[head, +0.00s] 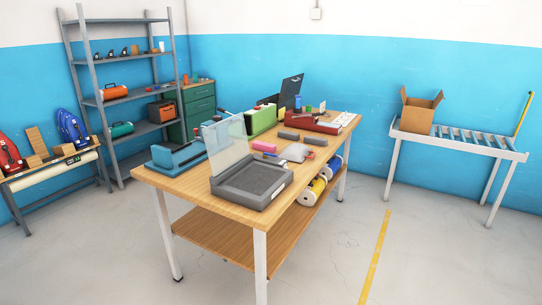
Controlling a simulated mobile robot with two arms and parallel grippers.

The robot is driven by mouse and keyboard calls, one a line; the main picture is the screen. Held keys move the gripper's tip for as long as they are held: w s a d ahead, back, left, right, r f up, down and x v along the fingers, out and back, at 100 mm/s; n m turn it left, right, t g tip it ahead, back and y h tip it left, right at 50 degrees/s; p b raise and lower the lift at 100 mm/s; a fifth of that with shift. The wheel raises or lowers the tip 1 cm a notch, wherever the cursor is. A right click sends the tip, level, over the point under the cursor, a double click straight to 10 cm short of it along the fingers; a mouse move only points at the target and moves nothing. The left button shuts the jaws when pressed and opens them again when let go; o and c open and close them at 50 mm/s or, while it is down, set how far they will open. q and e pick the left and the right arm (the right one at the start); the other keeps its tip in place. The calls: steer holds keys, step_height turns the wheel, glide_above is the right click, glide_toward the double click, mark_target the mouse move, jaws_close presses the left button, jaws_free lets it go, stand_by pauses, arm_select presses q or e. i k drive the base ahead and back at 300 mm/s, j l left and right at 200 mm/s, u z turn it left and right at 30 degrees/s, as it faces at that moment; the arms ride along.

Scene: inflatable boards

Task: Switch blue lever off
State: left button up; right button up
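A blue device (178,153) sits at the left end of the wooden workbench (205,198). It looks like a low block with a raised part; its lever is too small to make out, so I cannot tell its position. A green device (260,120) and a red device (313,123) stand further back on the same bench. Neither of my grippers shows in the head view.
A grey case with a raised clear lid (250,183) stands at the bench's near edge. A grey shelf rack (123,103) is at the back left. A roller conveyor (460,143) with an open cardboard box (418,113) is at right. The floor in front is clear.

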mark_target(265, 154)
steer(key=i+j+z, duration=0.1)
steer(key=i+z, duration=0.2)
steer(key=i, duration=0.15)
steer(key=i+j+z, duration=0.25)
steer(key=i, duration=0.2)
steer(key=i+j+z, duration=0.3)
steer(key=i, duration=0.15)
steer(key=l, duration=0.1)
